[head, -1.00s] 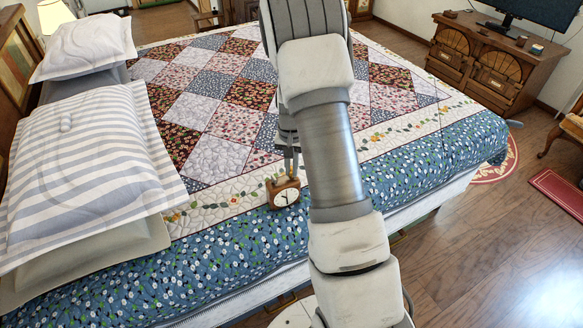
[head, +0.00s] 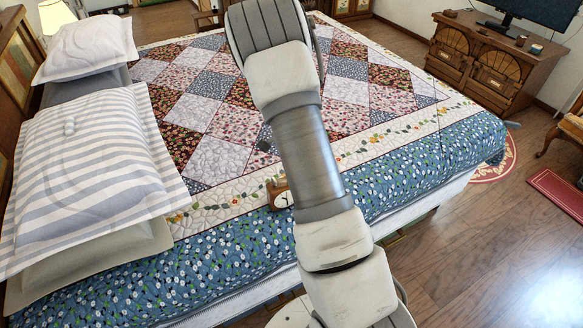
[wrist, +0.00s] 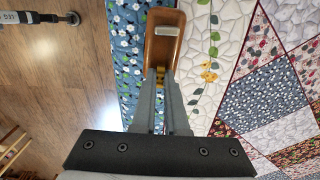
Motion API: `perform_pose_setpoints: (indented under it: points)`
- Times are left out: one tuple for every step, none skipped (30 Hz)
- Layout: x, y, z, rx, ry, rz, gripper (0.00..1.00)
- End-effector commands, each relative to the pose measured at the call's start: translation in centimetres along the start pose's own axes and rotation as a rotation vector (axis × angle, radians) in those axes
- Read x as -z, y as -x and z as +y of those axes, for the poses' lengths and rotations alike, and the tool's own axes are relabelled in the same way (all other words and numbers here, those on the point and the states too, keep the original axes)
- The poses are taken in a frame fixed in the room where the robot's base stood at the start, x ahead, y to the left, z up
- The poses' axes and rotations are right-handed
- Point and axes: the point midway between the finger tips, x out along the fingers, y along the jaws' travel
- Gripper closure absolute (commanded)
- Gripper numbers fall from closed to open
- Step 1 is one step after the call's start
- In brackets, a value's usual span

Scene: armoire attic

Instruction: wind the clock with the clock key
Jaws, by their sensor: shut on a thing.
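The clock (head: 282,199) is a small wooden piece with a white face, standing on the near border of the bed. My arm covers its right side in the head view. In the wrist view its wooden body (wrist: 161,48) lies just beyond my fingertips, with a pale plate on it. My gripper (wrist: 161,80) is shut on a small brass-coloured piece, which looks like the clock key (wrist: 160,72). The key is right at the clock's end. Whether it sits in the clock or only touches it, I cannot tell. My gripper is hidden behind my arm in the head view.
The bed's patchwork quilt (head: 205,115) is flat and mostly clear around the clock. A wooden cabinet (head: 485,65) stands at the back right, beyond open wooden floor (head: 470,240).

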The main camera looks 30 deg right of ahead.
Motion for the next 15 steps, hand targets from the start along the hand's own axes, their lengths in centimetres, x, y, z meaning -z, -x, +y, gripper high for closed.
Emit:
perform_pose_setpoints:
  points:
    - [-0.01, 0.20, -0.01, -0.001, -0.044, 0.001, 1.00]
    - [-0.01, 0.21, -0.01, -0.001, -0.072, 0.001, 1.00]
    - [-0.02, 0.20, -0.01, 0.000, -0.111, 0.000, 1.00]
    - [-0.01, 0.20, 0.00, -0.001, -0.140, 0.001, 1.00]
    - [0.00, 0.19, 0.01, -0.001, -0.167, 0.001, 1.00]
    - [0.00, 0.20, 0.01, -0.001, -0.206, 0.001, 1.00]
    - [-0.01, 0.20, 0.01, -0.001, -0.234, 0.001, 1.00]
    - [-0.02, 0.22, 0.00, -0.001, -0.263, 0.001, 1.00]
    - [-0.04, 0.23, -0.01, -0.001, -0.301, 0.001, 1.00]
    - [-0.03, 0.23, 0.00, -0.001, -0.329, 0.001, 1.00]
    - [0.00, 0.23, 0.01, -0.001, -0.357, 0.001, 1.00]
    - [0.02, 0.22, 0.02, -0.001, -0.396, 0.001, 1.00]
    - [0.01, 0.21, 0.02, -0.001, -0.425, 0.001, 1.00]
    - [0.00, 0.22, 0.01, -0.001, -0.453, 0.001, 1.00]
    - [-0.02, 0.24, 0.00, -0.001, -0.490, 0.001, 1.00]
